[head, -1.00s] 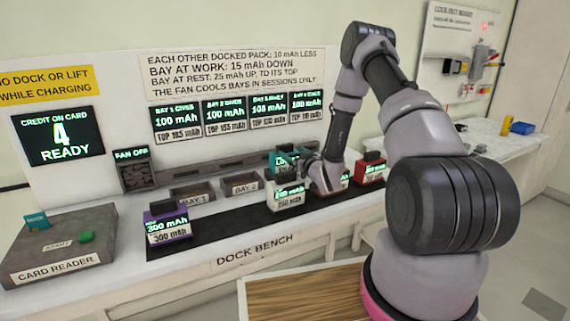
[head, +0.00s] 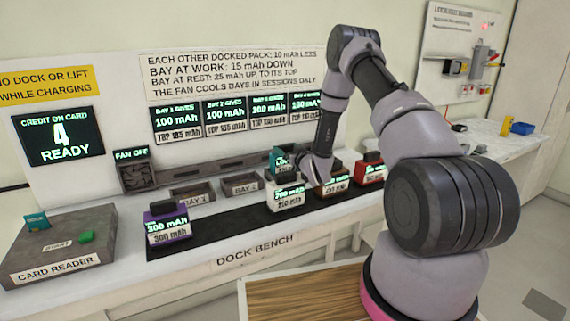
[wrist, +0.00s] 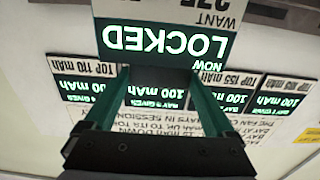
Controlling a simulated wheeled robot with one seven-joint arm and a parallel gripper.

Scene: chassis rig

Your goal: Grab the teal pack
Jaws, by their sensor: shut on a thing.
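The teal pack (head: 279,159) shows in the head view at the back of the bench, behind the white pack (head: 290,195) and partly hidden by it and my arm. In the wrist view its panel (wrist: 165,42) faces me upside down and reads "LOCKED", with a "WANT 275" label. My gripper (wrist: 160,76) is shut on the teal pack, with a dark part of it between the two fingers. In the head view the fingertips are hidden. I cannot tell whether the pack rests in a bay or is lifted.
A purple pack (head: 168,224), a brown pack (head: 334,184) and a red pack (head: 370,169) stand along the dark strip. Bay 1 (head: 192,194) and bay 2 (head: 240,185) look empty. The card reader (head: 60,245) is at left. The screen (head: 58,136) reads "4 READY".

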